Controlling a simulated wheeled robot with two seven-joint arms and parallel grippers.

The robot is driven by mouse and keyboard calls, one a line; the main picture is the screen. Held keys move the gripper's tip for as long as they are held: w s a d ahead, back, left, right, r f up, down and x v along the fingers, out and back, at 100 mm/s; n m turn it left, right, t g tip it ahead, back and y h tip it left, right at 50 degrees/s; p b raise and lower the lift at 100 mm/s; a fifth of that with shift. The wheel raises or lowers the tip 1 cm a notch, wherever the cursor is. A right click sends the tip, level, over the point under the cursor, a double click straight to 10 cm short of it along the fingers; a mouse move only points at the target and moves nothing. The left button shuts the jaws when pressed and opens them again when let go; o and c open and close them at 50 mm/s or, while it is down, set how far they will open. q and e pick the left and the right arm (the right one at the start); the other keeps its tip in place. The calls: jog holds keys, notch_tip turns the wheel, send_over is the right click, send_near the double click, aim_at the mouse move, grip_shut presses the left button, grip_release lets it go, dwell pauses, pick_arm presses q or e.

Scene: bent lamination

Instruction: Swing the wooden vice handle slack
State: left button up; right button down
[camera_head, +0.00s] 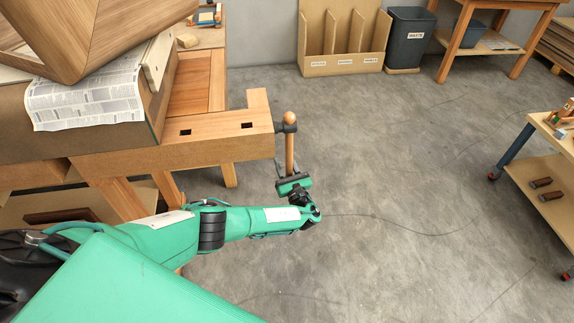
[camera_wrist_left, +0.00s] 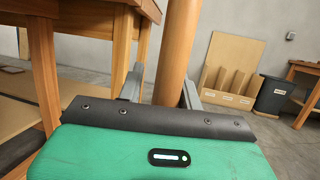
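The wooden vice handle (camera_head: 290,153) is a round bar with a knobbed top. It stands roughly upright through the dark vice screw head (camera_head: 286,128) at the right end of the workbench (camera_head: 190,143). My left gripper (camera_head: 293,180) is at the handle's lower part. In the left wrist view the handle (camera_wrist_left: 175,60) rises between the two grey fingers, with a visible gap beside the left finger, so the gripper looks open around it. The handle's lower end is hidden behind the gripper. My right gripper is not in view.
A wooden bent form (camera_head: 100,35) and newspaper (camera_head: 88,95) rest on the bench at left. A divided plywood bin (camera_head: 343,62) and a dark waste bin (camera_head: 408,40) stand at the back. A cart (camera_head: 545,175) is at right.

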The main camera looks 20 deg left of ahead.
pick_arm(q)
jog(key=shift+o, duration=0.4)
jog(key=shift+d, duration=0.2)
jog(key=shift+s+d+f, duration=0.1)
jog(key=shift+s+d, duration=0.1)
jog(key=shift+d, duration=0.05)
jog(key=v, duration=1.3)
jog(key=shift+s+a, duration=0.15)
